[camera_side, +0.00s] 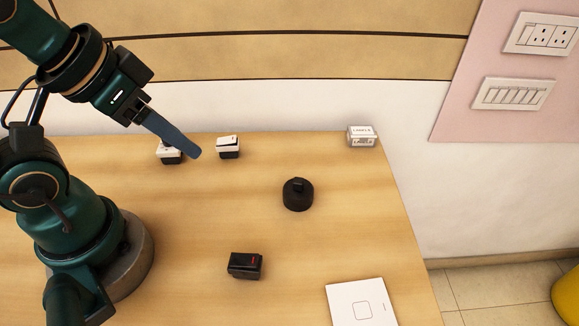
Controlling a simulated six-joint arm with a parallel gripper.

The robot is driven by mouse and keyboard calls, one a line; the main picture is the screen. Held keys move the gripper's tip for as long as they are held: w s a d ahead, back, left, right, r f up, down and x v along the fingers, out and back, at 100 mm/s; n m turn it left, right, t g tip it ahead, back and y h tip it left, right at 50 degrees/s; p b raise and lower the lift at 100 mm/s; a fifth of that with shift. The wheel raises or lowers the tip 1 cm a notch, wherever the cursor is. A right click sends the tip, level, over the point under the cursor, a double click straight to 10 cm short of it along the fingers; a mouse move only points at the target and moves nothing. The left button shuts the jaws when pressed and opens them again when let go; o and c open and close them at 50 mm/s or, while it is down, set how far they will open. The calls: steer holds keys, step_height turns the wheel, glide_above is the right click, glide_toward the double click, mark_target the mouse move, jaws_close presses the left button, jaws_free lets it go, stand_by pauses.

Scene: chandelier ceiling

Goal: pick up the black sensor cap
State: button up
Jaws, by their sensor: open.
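A round black piece with a small raised block on top (298,196) stands on the wooden table right of the middle; it looks most like the black sensor cap. A black box with a red mark (245,266) lies nearer the front and could also fit the name. My gripper (192,151) is above the back left of the table, up and left of both black pieces and apart from them. It is open, with nothing seen in it. Its fingers are seen edge-on, so the gap between them is hidden.
Two small white-and-black boxes, one partly behind my gripper (169,157) and one beside it (228,147), stand near the back edge. A clear labelled box (361,136) is at the back right corner. A white square panel (360,304) lies at the front right. The table's middle (215,215) is clear.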

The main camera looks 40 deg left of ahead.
steer(key=shift+o, duration=0.6)
